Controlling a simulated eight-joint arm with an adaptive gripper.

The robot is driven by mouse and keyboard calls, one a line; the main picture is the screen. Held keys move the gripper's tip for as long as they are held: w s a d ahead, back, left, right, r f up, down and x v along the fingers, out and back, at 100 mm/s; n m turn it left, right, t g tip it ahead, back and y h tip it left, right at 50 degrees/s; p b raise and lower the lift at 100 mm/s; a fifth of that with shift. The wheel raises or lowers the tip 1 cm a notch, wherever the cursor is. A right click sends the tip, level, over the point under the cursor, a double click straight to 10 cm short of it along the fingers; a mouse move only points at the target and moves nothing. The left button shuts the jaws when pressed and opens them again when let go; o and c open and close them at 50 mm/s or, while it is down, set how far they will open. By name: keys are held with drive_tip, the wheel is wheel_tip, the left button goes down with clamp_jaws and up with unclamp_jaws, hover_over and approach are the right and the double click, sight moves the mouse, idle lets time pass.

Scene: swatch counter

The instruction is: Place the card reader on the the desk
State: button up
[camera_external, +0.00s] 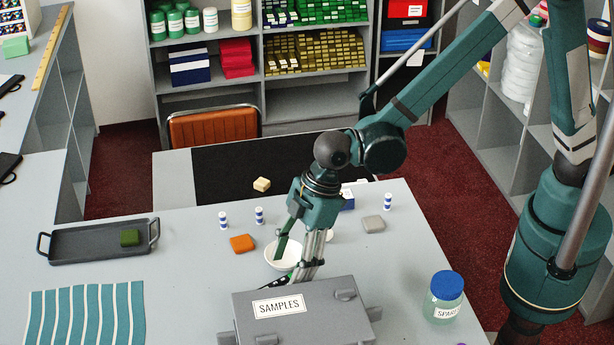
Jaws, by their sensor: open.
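My gripper (288,267) points down over the desk, at the white bowl (275,258), with its fingers spread apart. I see nothing held between them. Whether the fingertips touch the bowl cannot be told. The desk (190,285) is a light grey surface across the middle and front. I cannot pick out the card reader with certainty. A dark, partly green thing (276,284) lies behind the grey SAMPLES case (325,310), close to my fingertips, and is mostly hidden by the case.
A blue-lidded jar (443,300) stands right. A dark tray (85,246) holds a green block (130,237).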

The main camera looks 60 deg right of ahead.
sight(281, 292)
drive_tip(key=shift+w+a+f, duration=0.1)
drive_tip(key=shift+a+f, duration=0.15)
drive_tip(key=shift+f, duration=0.4)
drive_tip(key=shift+x, duration=2.6)
drive_tip(key=c, duration=0.9)
drive_tip(key=shift+r, duration=0.1)
wheel_tip(281, 292, up, 18)
drive_tip(key=shift+f+p, duration=0.1)
drive_tip(key=shift+p, duration=0.2)
